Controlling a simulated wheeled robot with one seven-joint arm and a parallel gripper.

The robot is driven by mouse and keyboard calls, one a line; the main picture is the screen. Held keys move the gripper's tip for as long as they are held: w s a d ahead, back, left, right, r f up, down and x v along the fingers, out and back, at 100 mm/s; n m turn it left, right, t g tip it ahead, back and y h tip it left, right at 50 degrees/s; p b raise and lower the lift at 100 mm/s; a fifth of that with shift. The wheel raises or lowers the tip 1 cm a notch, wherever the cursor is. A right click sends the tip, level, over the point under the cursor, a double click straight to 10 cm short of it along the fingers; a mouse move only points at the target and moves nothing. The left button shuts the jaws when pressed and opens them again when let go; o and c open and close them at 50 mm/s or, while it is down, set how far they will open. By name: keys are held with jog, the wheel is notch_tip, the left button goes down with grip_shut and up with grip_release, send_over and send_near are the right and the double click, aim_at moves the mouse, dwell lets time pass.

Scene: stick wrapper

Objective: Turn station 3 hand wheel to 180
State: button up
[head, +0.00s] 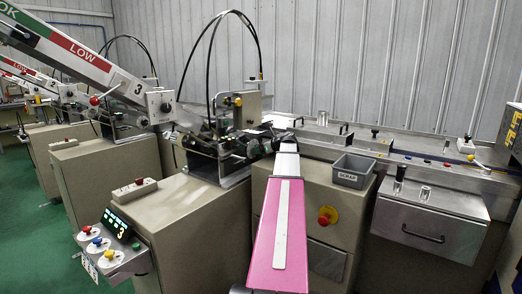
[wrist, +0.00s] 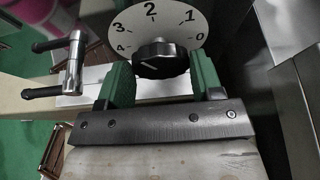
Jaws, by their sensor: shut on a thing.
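In the wrist view, my gripper (wrist: 162,68) has its two green fingers on either side of a black ribbed knob (wrist: 160,56) and is shut on it. The knob sits in front of a round white dial plate (wrist: 127,28) marked 0 to 4. A short light line shows on the knob's face, left of its middle. No 180 mark is readable, and I cannot tell whether this knob is the station 3 hand wheel. In the head view, my pink arm reaches to the station 3 machine (head: 222,150), and my gripper is hidden at its far end.
In the wrist view, a metal clamp lever (wrist: 74,65) with black handles stands left of my fingers. In the head view, a grey scrap bin (head: 353,171) and red stop button (head: 326,216) are right of my arm. A control panel (head: 113,246) is lower left.

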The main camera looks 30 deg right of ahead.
jog(key=o, duration=0.9)
jog(key=shift+o, duration=0.2)
jog(key=v, duration=1)
jog(key=shift+s+d+r, duration=0.1)
jog(key=shift+s+d, duration=0.05)
jog(key=shift+s, duration=0.2)
